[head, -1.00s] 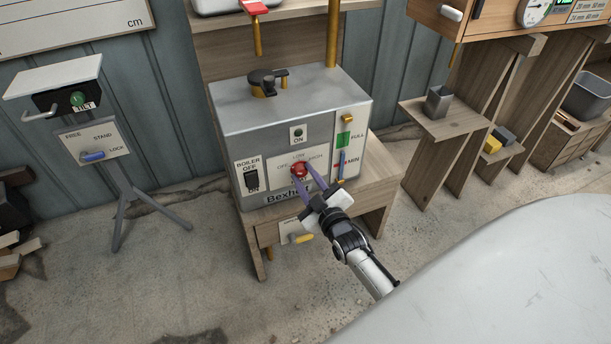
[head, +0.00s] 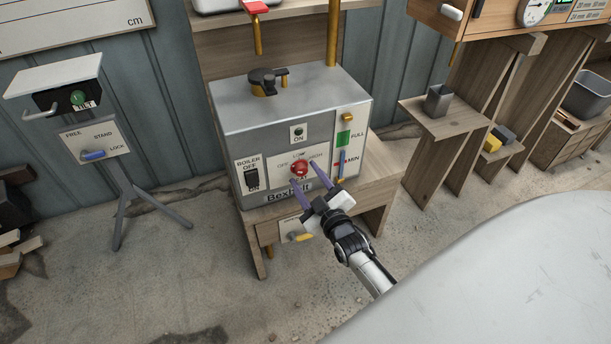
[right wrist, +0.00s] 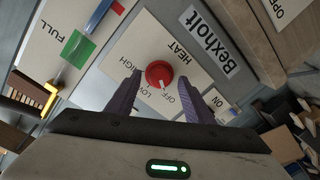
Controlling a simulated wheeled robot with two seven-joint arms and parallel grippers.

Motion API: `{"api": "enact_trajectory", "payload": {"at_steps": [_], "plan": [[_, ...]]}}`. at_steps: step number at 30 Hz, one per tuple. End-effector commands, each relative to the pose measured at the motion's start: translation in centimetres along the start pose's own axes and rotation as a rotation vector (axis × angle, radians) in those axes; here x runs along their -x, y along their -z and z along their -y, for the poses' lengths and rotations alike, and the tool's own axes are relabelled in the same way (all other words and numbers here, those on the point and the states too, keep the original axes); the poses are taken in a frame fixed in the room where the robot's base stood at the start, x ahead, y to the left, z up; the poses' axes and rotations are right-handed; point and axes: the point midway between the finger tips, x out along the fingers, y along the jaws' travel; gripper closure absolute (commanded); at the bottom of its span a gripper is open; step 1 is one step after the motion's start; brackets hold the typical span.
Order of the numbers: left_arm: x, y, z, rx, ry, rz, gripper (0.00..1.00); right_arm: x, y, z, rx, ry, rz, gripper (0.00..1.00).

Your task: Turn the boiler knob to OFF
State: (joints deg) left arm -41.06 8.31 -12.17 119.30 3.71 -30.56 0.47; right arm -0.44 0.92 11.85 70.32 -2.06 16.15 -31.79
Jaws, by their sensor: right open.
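The red round knob (head: 300,169) sits on the boiler's (head: 228,125) front plate, with OFF, LOW and HIGH lettered around it. In the right wrist view the knob (right wrist: 159,74) has a short white mark that faces the OFF side, near the gap between OFF and LOW. My right gripper (head: 304,170) is open, its two purple fingers spread in front of the plate. In the right wrist view its fingers (right wrist: 160,94) are apart on either side of the knob, with clear gaps to it. My left gripper is not in view.
A black BOILER OFF/ON switch (head: 251,178) is left of the knob. A gauge with a green FULL patch (head: 344,139) is to the right. A small yellow handle (head: 300,236) is below on the bench. A tilt stand (head: 92,148) stands at left.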

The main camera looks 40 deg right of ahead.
Motion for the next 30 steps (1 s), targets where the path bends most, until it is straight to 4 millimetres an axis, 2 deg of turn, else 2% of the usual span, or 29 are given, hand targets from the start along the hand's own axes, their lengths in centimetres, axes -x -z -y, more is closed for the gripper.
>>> {"api": "enact_trajectory", "payload": {"at_steps": [9, 13, 18, 30], "plan": [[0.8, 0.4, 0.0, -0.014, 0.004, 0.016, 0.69, 6.4, 0.0, 0.0, 0.000, 0.002, 0.004, 0.53], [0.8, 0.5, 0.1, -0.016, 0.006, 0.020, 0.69, 8.2, 0.0, 0.0, 0.001, 0.003, 0.004, 0.53], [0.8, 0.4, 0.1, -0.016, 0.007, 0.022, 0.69, 9.3, 0.0, 0.0, 0.001, 0.001, 0.002, 0.53], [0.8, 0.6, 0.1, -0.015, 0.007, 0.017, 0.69, 9.3, 0.0, 0.0, 0.001, 0.001, 0.002, 0.53]]}}
